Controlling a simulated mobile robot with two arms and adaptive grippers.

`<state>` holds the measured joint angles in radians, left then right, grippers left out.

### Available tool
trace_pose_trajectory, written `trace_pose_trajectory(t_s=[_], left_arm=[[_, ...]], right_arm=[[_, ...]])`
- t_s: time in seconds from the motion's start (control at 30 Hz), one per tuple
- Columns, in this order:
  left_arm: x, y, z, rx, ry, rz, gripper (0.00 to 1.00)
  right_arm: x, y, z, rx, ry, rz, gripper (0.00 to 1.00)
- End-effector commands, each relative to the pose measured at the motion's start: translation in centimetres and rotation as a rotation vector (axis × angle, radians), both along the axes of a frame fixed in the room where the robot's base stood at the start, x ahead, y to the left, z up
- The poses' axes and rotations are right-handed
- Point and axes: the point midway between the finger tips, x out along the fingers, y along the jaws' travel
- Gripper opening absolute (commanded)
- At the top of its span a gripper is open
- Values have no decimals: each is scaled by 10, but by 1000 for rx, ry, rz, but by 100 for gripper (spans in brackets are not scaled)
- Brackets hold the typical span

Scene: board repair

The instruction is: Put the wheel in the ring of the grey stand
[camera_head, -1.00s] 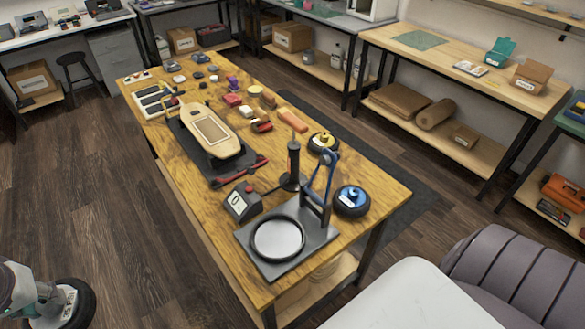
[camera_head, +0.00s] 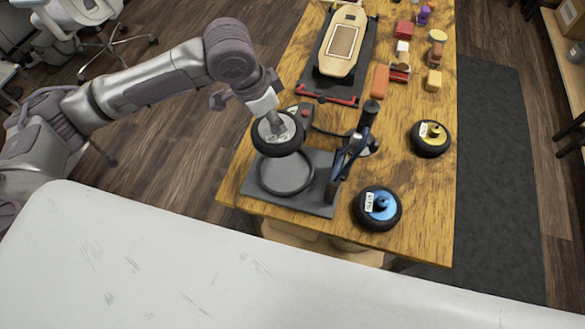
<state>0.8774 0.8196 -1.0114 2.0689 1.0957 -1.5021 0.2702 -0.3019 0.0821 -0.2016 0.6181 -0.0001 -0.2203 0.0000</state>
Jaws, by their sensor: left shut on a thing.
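My left gripper (camera_head: 273,118) comes in from the left and is shut on a black wheel (camera_head: 268,149) with a pale hub and a label. The wheel is tilted and held above the far-left edge of the ring (camera_head: 262,187) of the grey stand (camera_head: 312,203). From this angle the wheel overlaps the ring's back rim; I cannot tell whether they touch. The ring looks empty. A blue lever press (camera_head: 345,158) rises on the stand's right side. My right gripper is not in view.
A wheel with a blue hub (camera_head: 392,220) lies right of the stand, and one with a yellow hub (camera_head: 443,150) lies farther back. A skateboard deck (camera_head: 325,62) lies on a dark mat. A small device with a red button (camera_head: 305,113) stands just behind the held wheel.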

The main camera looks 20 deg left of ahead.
Motion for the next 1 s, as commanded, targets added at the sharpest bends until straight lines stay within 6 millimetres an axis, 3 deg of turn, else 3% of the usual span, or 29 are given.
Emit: trace_pose_trajectory(t_s=[0.1,0.3,0.6,1.0], left_arm=[[-1,-9,-19,-5,3,-198,0],[-3,-15,-36,-2,1,-387,0],[-4,-15,-87,1,1,-415,0],[-4,-15,-130,1,1,-414,0]], right_arm=[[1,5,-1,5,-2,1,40],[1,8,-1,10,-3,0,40],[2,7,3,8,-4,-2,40],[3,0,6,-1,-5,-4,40]])
